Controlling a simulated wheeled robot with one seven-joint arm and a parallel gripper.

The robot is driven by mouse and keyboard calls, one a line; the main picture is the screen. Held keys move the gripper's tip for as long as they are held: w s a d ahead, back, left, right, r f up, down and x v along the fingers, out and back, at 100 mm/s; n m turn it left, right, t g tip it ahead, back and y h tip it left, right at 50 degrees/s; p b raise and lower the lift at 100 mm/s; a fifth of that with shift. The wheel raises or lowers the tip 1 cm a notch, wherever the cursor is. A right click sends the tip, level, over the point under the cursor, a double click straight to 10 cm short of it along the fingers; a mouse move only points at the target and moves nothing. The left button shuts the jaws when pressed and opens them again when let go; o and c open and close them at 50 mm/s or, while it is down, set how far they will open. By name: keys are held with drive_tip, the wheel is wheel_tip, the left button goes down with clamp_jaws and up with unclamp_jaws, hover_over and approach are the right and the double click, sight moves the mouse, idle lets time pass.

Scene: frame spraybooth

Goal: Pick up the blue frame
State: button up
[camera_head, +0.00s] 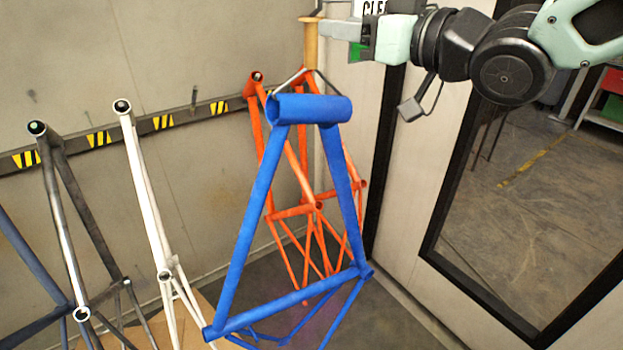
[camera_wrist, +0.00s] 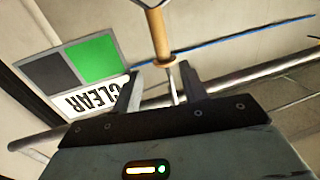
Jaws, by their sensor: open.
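The blue frame (camera_head: 255,220) is in the middle of the head view, with its thick top tube uppermost. A thin bent wire (camera_head: 291,78) rises from both ends of that tube toward a tan handle (camera_head: 311,45); the wire's join to the handle is not clear. My gripper (camera_head: 325,28) is above the blue frame, with its fingers pointing left at the handle's upper end. In the wrist view my gripper (camera_wrist: 160,72) is open, and the tan handle (camera_wrist: 156,30) with its ring lies at the gap between the fingers. Contact cannot be told.
An orange frame (camera_head: 258,150) is close behind the blue one. White (camera_head: 145,190) and dark grey (camera_head: 60,200) frames are at the left, by a wall rail (camera_head: 180,117). A black-edged glass panel (camera_head: 530,200) is at the right. A CLEAR sign (camera_wrist: 95,85) is behind my gripper.

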sight(316, 26)
drive_tip(key=p+x, duration=0.1)
drive_tip(key=x, duration=0.1)
drive_tip(key=p+x, duration=0.2)
drive_tip(key=x, duration=0.1)
drive_tip(key=shift+a+f, duration=0.1)
drive_tip(key=shift+a, duration=0.35)
drive_tip(key=shift+w+a+f+p, duration=0.15)
drive_tip(key=shift+w+a+p, duration=0.15)
drive_tip(key=shift+w+a, duration=0.2)
clamp_jaws()
idle(0.7)
drive_tip(key=shift+r, duration=0.3)
